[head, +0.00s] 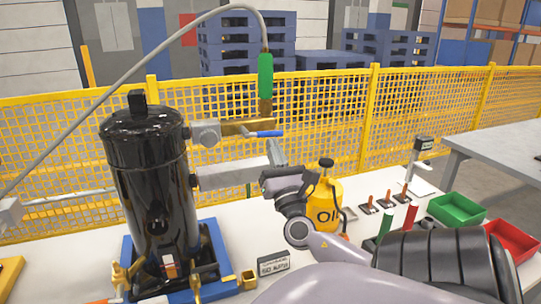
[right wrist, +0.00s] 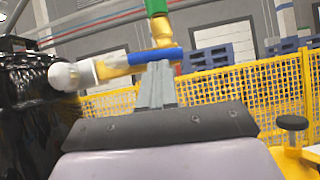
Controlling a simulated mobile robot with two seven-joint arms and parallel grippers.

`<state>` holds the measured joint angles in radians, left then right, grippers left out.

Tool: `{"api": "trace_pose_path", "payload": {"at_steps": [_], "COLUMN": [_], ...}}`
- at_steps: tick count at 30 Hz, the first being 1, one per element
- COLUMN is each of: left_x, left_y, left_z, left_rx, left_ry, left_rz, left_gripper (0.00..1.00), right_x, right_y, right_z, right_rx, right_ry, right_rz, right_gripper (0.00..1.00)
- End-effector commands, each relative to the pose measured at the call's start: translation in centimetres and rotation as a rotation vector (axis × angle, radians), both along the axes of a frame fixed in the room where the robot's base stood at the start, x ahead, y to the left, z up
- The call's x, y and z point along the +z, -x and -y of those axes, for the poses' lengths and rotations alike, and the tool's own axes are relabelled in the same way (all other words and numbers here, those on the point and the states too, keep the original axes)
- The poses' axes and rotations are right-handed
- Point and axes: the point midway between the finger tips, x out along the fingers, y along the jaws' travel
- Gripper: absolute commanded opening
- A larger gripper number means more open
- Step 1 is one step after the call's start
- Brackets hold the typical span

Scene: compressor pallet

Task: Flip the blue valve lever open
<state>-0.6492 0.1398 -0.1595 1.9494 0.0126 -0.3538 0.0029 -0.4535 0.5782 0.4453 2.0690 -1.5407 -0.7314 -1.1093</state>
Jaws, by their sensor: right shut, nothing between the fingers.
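The blue valve lever (head: 263,134) lies roughly level beside the brass valve body and pipe (head: 232,128), under a green-sleeved hose end (head: 265,75). It also shows as a blue bar in the right wrist view (right wrist: 155,57). My right gripper (head: 273,148) is shut and empty, just below the lever in the head view. In the right wrist view its closed fingertips (right wrist: 158,68) reach up to the lever's lower edge and overlap its right part. I cannot tell whether they touch it. My left gripper is not in view.
A black compressor tank (head: 150,180) stands on a blue base left of the valve. A yellow oil can (head: 324,200) stands right of my right gripper. Green (head: 456,210) and red (head: 512,240) bins are at the right. A yellow mesh fence (head: 330,110) runs behind.

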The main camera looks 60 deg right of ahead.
Motion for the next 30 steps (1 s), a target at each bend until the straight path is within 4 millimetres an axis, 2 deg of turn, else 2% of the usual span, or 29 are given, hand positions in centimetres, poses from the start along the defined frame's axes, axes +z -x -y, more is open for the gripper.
{"api": "trace_pose_path", "payload": {"at_steps": [9, 24, 30], "left_x": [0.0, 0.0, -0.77], "left_y": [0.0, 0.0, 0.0], "left_z": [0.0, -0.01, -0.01], "left_rx": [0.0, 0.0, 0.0], "left_ry": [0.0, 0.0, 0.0], "left_rz": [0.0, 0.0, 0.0], "left_gripper": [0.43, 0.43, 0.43], "right_x": [0.6, 0.69, -0.05], "right_y": [0.23, 0.23, 0.05], "right_z": [0.28, 0.29, 0.44], "right_rx": [-0.001, 0.0, 0.001], "right_ry": [0.073, 0.082, 0.081], "right_rz": [-0.06, -0.067, -0.067], "right_gripper": [0.0, 0.0, 0.0]}}
